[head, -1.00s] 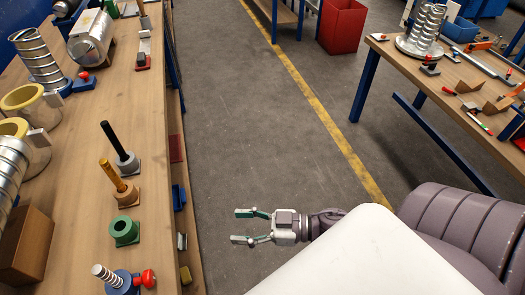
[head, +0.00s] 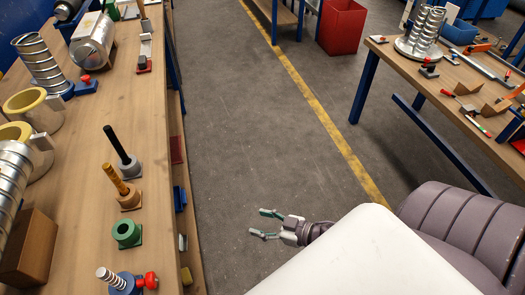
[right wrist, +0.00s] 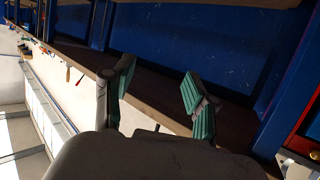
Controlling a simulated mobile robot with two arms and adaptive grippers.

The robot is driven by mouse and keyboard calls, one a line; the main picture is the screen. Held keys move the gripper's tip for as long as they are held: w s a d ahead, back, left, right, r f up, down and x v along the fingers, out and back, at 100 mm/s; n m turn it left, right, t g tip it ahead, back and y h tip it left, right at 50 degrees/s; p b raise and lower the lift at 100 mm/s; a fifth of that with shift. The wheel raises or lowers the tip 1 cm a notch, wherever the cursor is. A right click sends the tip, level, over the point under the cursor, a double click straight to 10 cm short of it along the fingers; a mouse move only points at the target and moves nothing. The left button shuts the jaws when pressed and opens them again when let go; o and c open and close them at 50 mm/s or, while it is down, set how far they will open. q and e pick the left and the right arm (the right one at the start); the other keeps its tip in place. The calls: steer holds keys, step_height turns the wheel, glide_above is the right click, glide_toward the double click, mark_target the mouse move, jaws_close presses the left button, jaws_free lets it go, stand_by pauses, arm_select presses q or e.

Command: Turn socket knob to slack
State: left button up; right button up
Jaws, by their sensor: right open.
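A blue socket (head: 122,285) with a small metal coil (head: 110,277) on it and a red knob (head: 151,280) at its right side sits at the near end of the left bench, cut by the bottom edge. Another blue block (head: 86,88) with a red knob on top is farther back beside a tall spiral duct (head: 41,62). I cannot tell which knob is meant. My right gripper (head: 259,222) is open and empty over the aisle, right of the bench and apart from both knobs. Its green pads also show spread in the right wrist view (right wrist: 156,82). My left gripper is out of view.
On the left bench (head: 100,190) stand a green ring (head: 126,232), an orange-handled post (head: 116,180) and a black-handled post (head: 118,146). A brown box (head: 30,248) is at the left. A tool table stands at right; the grey floor between is clear.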

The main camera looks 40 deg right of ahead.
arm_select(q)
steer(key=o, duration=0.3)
